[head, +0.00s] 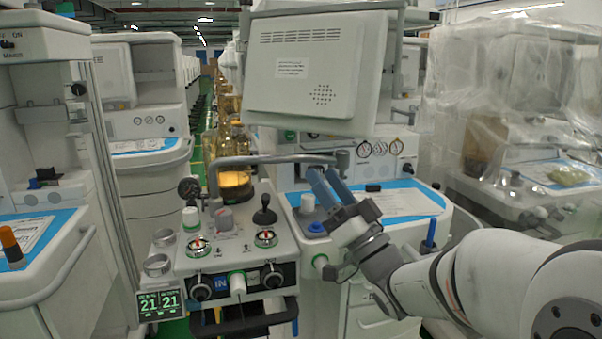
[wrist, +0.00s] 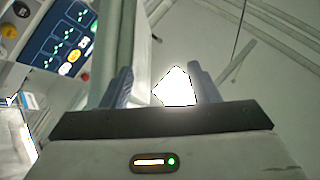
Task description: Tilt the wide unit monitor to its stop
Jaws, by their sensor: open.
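A large pale monitor (head: 315,65) shows its back, with vent slots, a label and a speaker grille, at top centre in the head view. It hangs above the middle unit and is slightly tilted in the picture; I cannot tell how near its stop it is. My gripper (head: 323,175) is open, with its two blue fingers pointing up and left below the monitor's lower edge, near the grey horizontal arm (head: 260,159). In the wrist view my gripper (wrist: 160,85) has its fingers apart; pale bars pass behind the left finger, and whether anything lies between them is unclear.
The middle unit's panel (head: 225,240) carries knobs, gauges and a green display (head: 160,304). A blue-edged worktop (head: 400,200) lies right of the gripper. A plastic-wrapped unit (head: 530,90) stands at right. The wrist view shows a blue screen (wrist: 62,35) at upper left.

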